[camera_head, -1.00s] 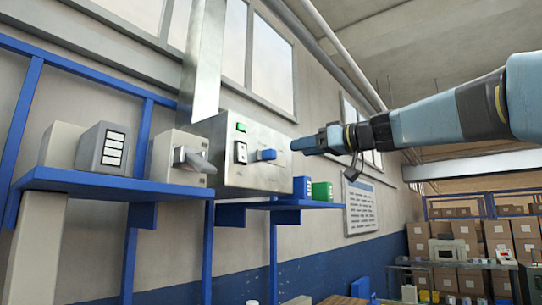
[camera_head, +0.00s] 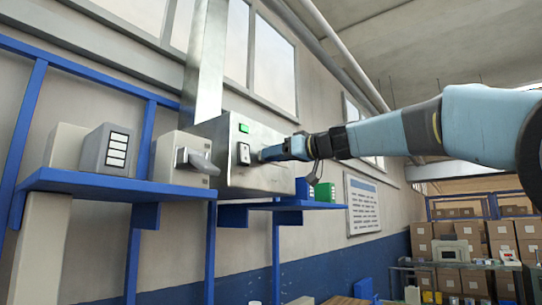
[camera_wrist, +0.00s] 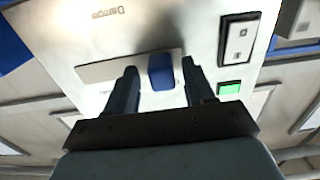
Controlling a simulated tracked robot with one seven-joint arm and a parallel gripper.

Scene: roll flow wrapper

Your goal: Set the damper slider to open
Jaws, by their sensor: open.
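The damper slider's blue knob (camera_wrist: 161,71) sits on a pale slot plate (camera_wrist: 97,70) on the front of a metal box (camera_head: 262,172). The lettering "Damper" (camera_wrist: 96,14) shows upside down in the wrist view. My gripper (camera_wrist: 160,82) is open, with one finger on each side of the knob and gaps between. The fingertips are close to the panel; I cannot tell whether they touch it. In the head view my gripper (camera_head: 268,153) covers the knob. The plate extends mostly to the knob's left in the wrist view.
On the same panel are a black-framed rocker switch (camera_wrist: 239,42) and a lit green indicator (camera_wrist: 230,88). A grey lever box (camera_head: 185,158) stands left of the metal box. Blue and green boxes (camera_head: 356,193) stand at the right on the blue shelf.

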